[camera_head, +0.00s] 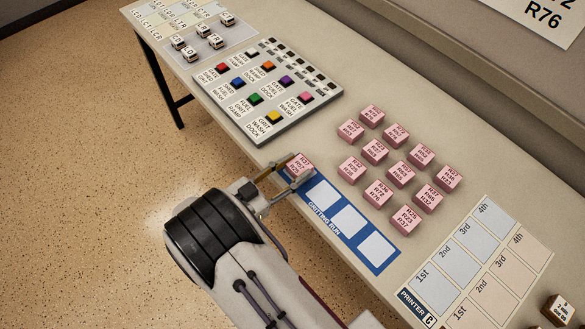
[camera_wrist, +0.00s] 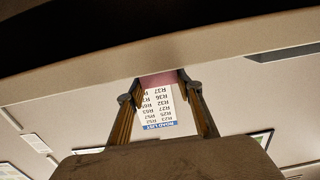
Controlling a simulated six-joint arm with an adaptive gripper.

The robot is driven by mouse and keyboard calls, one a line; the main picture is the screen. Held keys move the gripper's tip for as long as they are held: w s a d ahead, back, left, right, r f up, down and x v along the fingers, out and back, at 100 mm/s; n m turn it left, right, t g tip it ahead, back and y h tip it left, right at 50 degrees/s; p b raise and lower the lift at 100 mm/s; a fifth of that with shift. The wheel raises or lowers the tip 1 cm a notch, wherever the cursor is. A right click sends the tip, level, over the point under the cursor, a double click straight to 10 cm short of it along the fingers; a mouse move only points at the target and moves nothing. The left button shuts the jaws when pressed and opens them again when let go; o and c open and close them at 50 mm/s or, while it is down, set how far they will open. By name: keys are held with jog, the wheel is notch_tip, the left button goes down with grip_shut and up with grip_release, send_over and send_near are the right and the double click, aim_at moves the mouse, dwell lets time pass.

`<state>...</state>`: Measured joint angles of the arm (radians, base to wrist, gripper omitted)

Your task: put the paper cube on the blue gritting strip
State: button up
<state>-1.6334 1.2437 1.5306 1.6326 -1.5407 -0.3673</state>
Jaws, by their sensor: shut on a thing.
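A pink paper cube (camera_head: 301,162) with dark print is between the fingertips of my gripper (camera_head: 288,180), which is shut on it. The cube is at the upper-left end of the blue gritting strip (camera_head: 337,232); I cannot tell whether it touches the strip or is just above it. Three white squares show bare on the strip, and the strip's far-left end is hidden behind the cube and gripper. In the wrist view the pink cube (camera_wrist: 158,80) shows between both fingers.
Several pink cubes (camera_head: 401,174) stand to the right of the strip. A panel of coloured buttons (camera_head: 268,90) lies to the upper left. Printer grids (camera_head: 470,255) lie at the lower right. In the wrist view a white road list (camera_wrist: 158,108) shows beyond the fingers.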

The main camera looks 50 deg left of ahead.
jog(key=shift+f, duration=0.15)
jog(key=o, duration=1.1)
jog(key=s, duration=1.2)
jog(key=shift+d+r, duration=0.15)
jog(key=shift+r, duration=0.3)
